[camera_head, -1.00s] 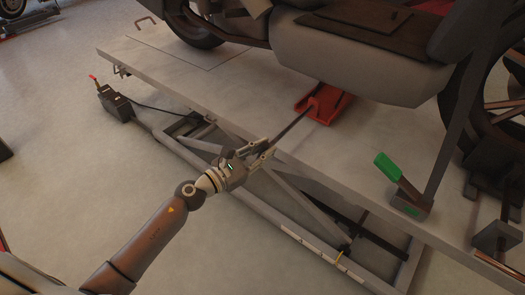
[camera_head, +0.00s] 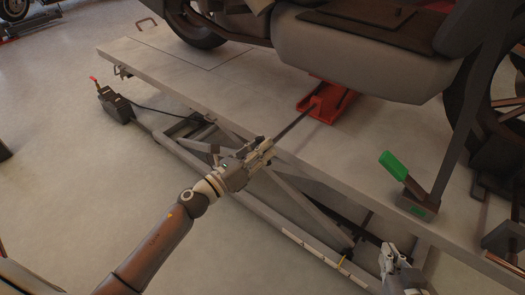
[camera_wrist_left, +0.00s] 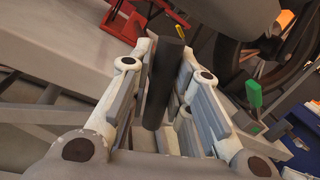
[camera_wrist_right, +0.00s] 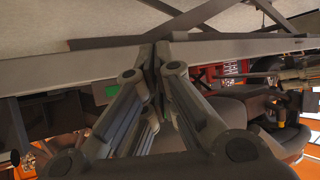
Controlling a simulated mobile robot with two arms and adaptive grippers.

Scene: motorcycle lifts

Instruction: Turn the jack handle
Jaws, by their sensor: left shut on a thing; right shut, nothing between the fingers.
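The red jack (camera_head: 330,101) sits on the lift platform under the motorcycle. Its dark jack handle (camera_head: 296,123) sticks out over the platform's near edge. My left gripper (camera_head: 266,149) is shut on the handle's outer end, in line with the rod. In the left wrist view the dark handle (camera_wrist_left: 163,82) stands between the fingers, and the red jack (camera_wrist_left: 140,18) is beyond it. My right gripper (camera_head: 389,250) is by the platform's near edge at lower right, apart from the handle. In the right wrist view its fingertips (camera_wrist_right: 156,56) are together and hold nothing.
The platform (camera_head: 180,75) carries the motorcycle (camera_head: 360,50), whose body hangs low over the jack. A green-handled lever (camera_head: 400,176) stands on the platform above my right gripper. A foot pump with a red lever (camera_head: 116,104) is at left. The floor at lower left is clear.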

